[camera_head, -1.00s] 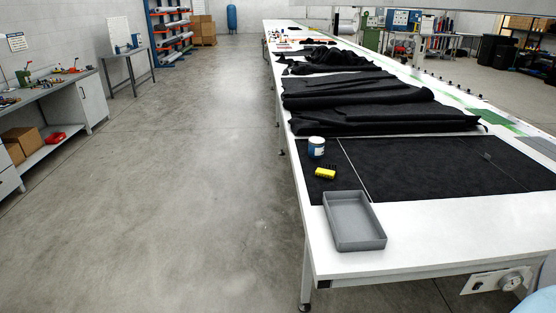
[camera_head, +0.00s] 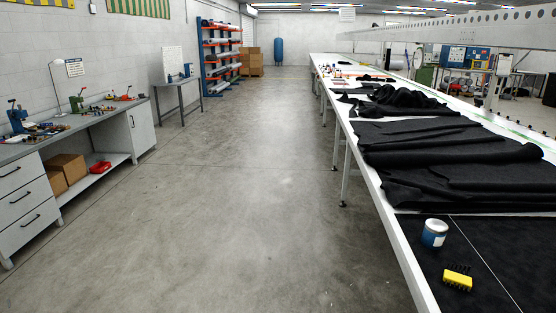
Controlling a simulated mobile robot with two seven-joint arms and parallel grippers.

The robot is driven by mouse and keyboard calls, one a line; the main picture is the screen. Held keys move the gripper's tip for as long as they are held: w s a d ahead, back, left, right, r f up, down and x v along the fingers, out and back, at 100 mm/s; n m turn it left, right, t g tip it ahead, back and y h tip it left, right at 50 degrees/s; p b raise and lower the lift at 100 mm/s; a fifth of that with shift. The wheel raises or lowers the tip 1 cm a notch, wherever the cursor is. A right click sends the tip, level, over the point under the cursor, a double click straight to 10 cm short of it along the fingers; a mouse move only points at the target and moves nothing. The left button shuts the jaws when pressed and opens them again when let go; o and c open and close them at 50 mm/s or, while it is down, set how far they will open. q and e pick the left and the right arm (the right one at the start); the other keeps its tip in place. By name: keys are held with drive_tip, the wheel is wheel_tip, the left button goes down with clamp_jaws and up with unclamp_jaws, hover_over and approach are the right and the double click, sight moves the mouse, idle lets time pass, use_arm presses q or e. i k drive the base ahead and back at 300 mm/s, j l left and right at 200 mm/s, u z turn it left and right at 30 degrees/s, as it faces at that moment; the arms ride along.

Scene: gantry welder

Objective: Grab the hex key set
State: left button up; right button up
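A small yellow block with a dark toothed top, which looks like the hex key set (camera_head: 457,278), sits on the black cloth near the front of the long white table (camera_head: 412,262) at the lower right. A blue and white can (camera_head: 434,233) stands just behind it. Neither of my grippers shows in the head view.
Rumpled black cloth (camera_head: 450,160) covers much of the table. A grey workbench (camera_head: 84,128) with drawers and tools runs along the left wall. Open concrete floor lies between bench and table. Boxes (camera_head: 251,62) and a blue tank (camera_head: 278,51) stand far back.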

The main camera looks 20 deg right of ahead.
sight(463, 280)
drive_tip(key=i+z, duration=0.3)
drive_tip(key=z, duration=0.15)
drive_tip(key=i+j+z, duration=0.1)
drive_tip(key=i+z, duration=0.35)
drive_tip(key=i+j+z, duration=0.15)
drive_tip(key=z, duration=0.35)
